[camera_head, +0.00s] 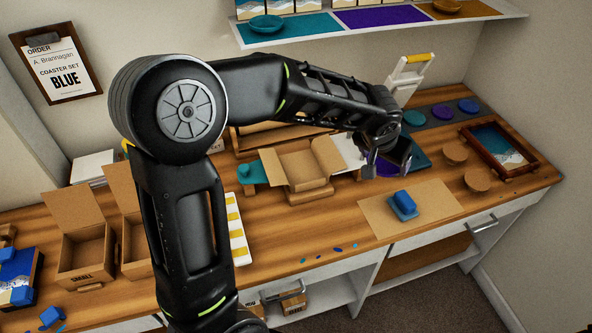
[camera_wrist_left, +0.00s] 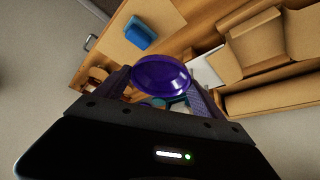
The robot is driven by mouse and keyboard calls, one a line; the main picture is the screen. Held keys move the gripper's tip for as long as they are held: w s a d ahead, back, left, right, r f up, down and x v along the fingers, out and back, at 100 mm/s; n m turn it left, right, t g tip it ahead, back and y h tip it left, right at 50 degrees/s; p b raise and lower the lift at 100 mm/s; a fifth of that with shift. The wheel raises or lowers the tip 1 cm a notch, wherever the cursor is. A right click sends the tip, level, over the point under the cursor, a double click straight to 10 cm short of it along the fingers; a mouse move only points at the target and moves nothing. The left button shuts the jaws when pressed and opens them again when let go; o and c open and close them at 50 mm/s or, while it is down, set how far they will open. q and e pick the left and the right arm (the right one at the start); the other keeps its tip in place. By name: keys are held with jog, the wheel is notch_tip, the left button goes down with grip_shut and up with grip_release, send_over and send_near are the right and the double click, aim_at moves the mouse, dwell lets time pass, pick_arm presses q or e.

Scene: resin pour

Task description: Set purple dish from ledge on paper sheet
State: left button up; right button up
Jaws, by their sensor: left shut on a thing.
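My left gripper (camera_head: 388,168) is shut on the purple dish, above the worktop. In the left wrist view the glossy purple dish (camera_wrist_left: 160,75) sits between the fingers (camera_wrist_left: 158,90). In the head view part of the dish (camera_head: 386,169) shows, the rest hidden by the gripper. The brown paper sheet (camera_head: 442,202) lies near the worktop's front edge, to the lower right of the gripper, with a blue block on a blue base (camera_head: 403,204) on it. The ledge (camera_head: 300,39) is on the back wall; its purple mat (camera_head: 383,17) is bare. My right gripper is out of view.
A teal dish (camera_head: 267,24) and an orange-brown dish (camera_head: 446,6) stand on the ledge. An open carton (camera_head: 305,165) is left of the gripper. Round coasters (camera_head: 455,153) and a framed tray (camera_head: 498,145) stand right. The paper has bare room around the block.

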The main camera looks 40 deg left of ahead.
pick_arm(q)
jog(key=a+f+n+y+b, duration=0.1)
jog(key=a+f+n+b, duration=0.1)
jog(key=a+b, duration=0.6)
jog(key=a+f+n+y+b, duration=0.1)
jog(key=a+f+n+b, duration=0.1)
jog(key=a+b, duration=0.6)
jog(key=a+f, duration=0.1)
jog(key=a, duration=0.6)
jog(key=shift+s+a+b, duration=0.15)
jog(key=shift+s+b, duration=0.15)
jog(key=shift+b, duration=0.1)
jog(key=shift+f, duration=3.15)
jog(key=shift+f, duration=0.1)
jog(key=shift+f+b, duration=0.3)
jog(key=shift+f, duration=1.5)
jog(key=shift+c, duration=0.2)
